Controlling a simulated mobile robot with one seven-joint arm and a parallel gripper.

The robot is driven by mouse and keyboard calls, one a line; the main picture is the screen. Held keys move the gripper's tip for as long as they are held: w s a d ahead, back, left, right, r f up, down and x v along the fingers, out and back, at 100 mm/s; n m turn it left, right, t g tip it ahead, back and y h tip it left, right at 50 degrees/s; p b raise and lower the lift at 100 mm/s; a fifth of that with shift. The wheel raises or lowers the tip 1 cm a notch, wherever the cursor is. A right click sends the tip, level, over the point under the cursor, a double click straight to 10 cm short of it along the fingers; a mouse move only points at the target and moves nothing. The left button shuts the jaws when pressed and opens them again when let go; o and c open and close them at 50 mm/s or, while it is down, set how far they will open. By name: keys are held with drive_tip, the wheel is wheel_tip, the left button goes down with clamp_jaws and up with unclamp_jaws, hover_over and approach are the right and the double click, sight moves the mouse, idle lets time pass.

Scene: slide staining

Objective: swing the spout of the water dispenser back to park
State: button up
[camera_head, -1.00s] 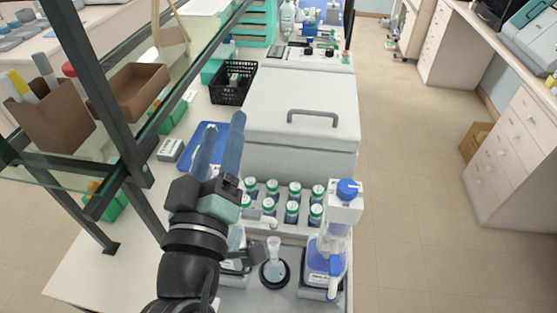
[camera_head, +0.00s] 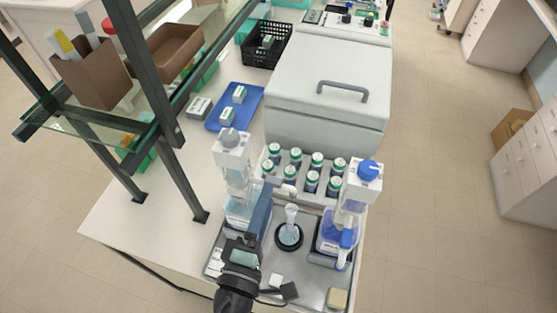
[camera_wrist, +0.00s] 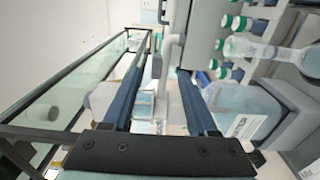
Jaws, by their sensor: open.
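The water dispenser (camera_head: 238,205), a clear bottle with a white head and grey cap, stands on the left of the grey tray. Its white spout (camera_head: 286,188) reaches right, near the flask (camera_head: 290,232) on a black round base. My gripper (camera_head: 264,195) is open just in front of the dispenser, its blue fingers hiding part of the bottle and spout. In the wrist view a white bent tube (camera_wrist: 169,60), seemingly the spout, shows between my open fingers (camera_wrist: 163,65); I cannot tell whether they touch it.
A blue-capped dispenser with blue liquid (camera_head: 333,228) stands right of the flask. Several green-capped bottles (camera_head: 312,182) sit in a rack behind. A large grey lidded box (camera_head: 330,120) is beyond it. A shelf frame (camera_head: 165,165) rises at the left.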

sight(275, 179)
drive_tip(key=p+x, duration=0.2)
drive_tip(key=x, duration=0.6)
drive_tip(key=shift+w+d, duration=0.2)
drive_tip(key=shift+w, duration=0.05)
clamp_jaws()
drive_tip(key=shift+r, duration=0.1)
idle(0.9)
